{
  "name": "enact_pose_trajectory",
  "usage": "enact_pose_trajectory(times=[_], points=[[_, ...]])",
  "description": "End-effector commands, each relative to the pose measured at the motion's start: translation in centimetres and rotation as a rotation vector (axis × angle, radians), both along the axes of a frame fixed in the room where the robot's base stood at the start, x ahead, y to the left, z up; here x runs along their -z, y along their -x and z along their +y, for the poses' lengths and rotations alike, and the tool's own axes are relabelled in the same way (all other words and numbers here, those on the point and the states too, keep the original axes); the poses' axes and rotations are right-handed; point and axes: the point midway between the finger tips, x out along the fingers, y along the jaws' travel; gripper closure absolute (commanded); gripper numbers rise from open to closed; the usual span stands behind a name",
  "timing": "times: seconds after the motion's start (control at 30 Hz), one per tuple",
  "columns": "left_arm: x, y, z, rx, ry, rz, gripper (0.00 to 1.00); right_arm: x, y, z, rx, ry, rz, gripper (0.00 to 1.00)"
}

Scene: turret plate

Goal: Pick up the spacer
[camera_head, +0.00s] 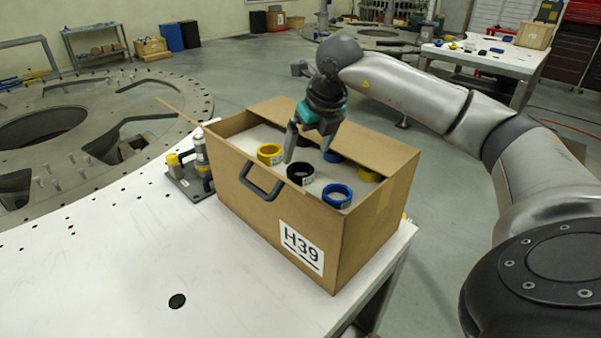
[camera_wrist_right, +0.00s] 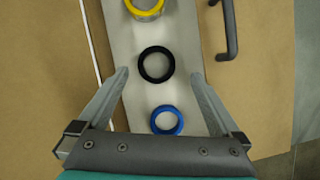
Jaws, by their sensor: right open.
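Ring-shaped spacers stand in an open cardboard box (camera_head: 255,205) marked H39. In the head view, a yellow spacer (camera_head: 270,160), a black spacer (camera_head: 300,180) and a blue spacer (camera_head: 337,204) form the near row. More spacers stand behind, partly hidden by my right gripper (camera_head: 306,154) and a flap. That gripper is open and points down over the box. In the right wrist view, the black spacer (camera_wrist_right: 157,80) lies between the spread fingertips (camera_wrist_right: 159,73), with nothing gripped. The blue spacer (camera_wrist_right: 166,131) and yellow spacer (camera_wrist_right: 146,13) flank it. My left gripper is not in view.
The box stands on a white table (camera_head: 130,245), its flaps raised around the opening. A small fixture (camera_head: 190,175) with a yellow cap is close to the box's left side. A large round turret plate (camera_head: 95,130) lies behind left. The table's front left is mostly clear.

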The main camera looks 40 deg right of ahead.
Motion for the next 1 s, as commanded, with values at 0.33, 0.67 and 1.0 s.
enact_pose_trajectory(times=[0.33, 0.67, 1.0], points=[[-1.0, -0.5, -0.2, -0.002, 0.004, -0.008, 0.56, 3.1, -1.3, 0.2, 0.0, -0.002, 0.004, 0.0], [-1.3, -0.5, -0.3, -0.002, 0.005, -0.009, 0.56, 5.7, -2.4, 0.0, -0.001, 0.002, -0.001, 0.0], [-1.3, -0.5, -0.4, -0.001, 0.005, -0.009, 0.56, 5.7, -2.4, 0.0, -0.001, 0.001, -0.001, 0.21]])
